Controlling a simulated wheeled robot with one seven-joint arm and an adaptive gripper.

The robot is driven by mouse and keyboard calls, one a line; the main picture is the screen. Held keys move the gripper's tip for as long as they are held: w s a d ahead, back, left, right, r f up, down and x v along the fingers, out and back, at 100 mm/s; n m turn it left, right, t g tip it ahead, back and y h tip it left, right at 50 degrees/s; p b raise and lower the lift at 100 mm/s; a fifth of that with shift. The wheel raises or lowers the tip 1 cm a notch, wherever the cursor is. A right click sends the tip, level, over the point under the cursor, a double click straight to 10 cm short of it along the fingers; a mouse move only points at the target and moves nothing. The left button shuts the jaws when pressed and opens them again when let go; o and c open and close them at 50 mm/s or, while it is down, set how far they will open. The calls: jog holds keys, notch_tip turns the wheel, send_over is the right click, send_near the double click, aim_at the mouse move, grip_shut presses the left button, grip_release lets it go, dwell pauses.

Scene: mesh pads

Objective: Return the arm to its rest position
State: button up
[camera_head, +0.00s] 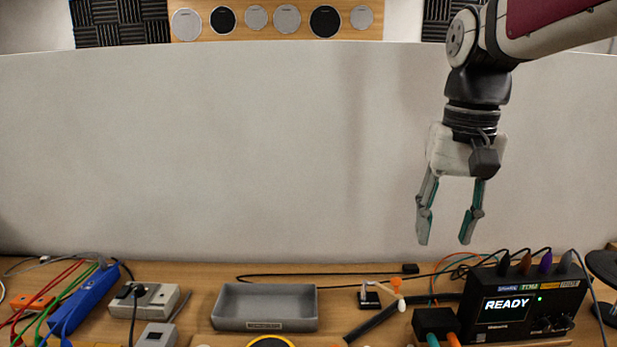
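My gripper (445,228) hangs at the right of the head view, pointing down. Its two fingers with teal pads stand apart, and nothing shows between them. It is above the back of the wooden bench (200,275), in front of the pale grey partition (230,150). The fingertips appear clear of the things below. My arm comes in from the upper right corner.
A black device (525,300) with a lit READY screen and plugged cables stands at the right, below my gripper. A grey tray (265,325) sits near the middle. A blue power strip (85,300), coloured leads and a grey socket box (145,300) are at the left.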

jog(key=s+f+n+t, duration=0.1)
jog(key=s+f, duration=0.2)
jog(key=s, duration=0.5)
jog(key=s+f+n+t, duration=0.1)
jog(key=s+f, duration=0.3)
jog(key=s, duration=0.5)
jog(key=shift+s+f+n+t+p, duration=0.15)
jog(key=shift+s+n+t+p, duration=0.2)
jog(key=shift+t, duration=0.45)
